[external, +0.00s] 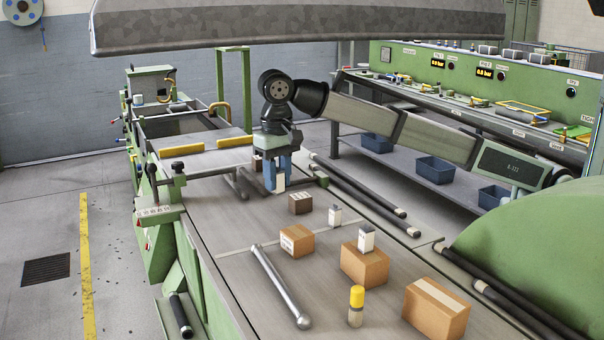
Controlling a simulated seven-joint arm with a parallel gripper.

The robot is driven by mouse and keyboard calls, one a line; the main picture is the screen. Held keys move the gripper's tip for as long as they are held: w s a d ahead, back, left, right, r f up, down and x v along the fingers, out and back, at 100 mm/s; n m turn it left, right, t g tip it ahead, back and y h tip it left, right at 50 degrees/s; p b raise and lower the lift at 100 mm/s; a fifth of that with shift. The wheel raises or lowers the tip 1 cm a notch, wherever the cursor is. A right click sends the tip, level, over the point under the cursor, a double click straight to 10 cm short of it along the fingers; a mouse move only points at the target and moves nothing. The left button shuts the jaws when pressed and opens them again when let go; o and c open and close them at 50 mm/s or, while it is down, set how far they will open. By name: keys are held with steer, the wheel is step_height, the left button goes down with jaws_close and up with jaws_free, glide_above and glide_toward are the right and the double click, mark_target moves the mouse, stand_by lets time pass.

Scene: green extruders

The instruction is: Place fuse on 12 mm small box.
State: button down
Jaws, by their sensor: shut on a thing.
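My gripper (277,184) points down over the green machine's table, its blue fingers shut on a small white block, apparently a fuse (280,182). A small dark brown box (300,204) with marks on its front stands just in front and right of the gripper, apart from it. Part of another small brown box (257,164) shows behind the gripper. The box labels are too small to read, so I cannot tell which is the 12 mm one. Similar white blocks stand on the table (335,217) and on a larger cardboard box (366,239).
A cardboard box (297,242), a larger one (436,309), a metal rod (281,288) and a yellow-capped bottle (356,308) occupy the front of the table. Black bars (360,191) lie along the right. Bare table (225,222) lies left of the boxes.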

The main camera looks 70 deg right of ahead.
steer(key=r, duration=0.1)
glide_above(297, 232)
steer(key=shift+m, duration=1.2)
steer(key=shift+d+f, duration=0.1)
steer(key=shift+f, duration=4.85)
steer(key=c, duration=0.8)
jaws_free()
steer(key=shift+f, duration=0.15)
step_height(297, 232, up, 12)
steer(key=shift+r, duration=0.2)
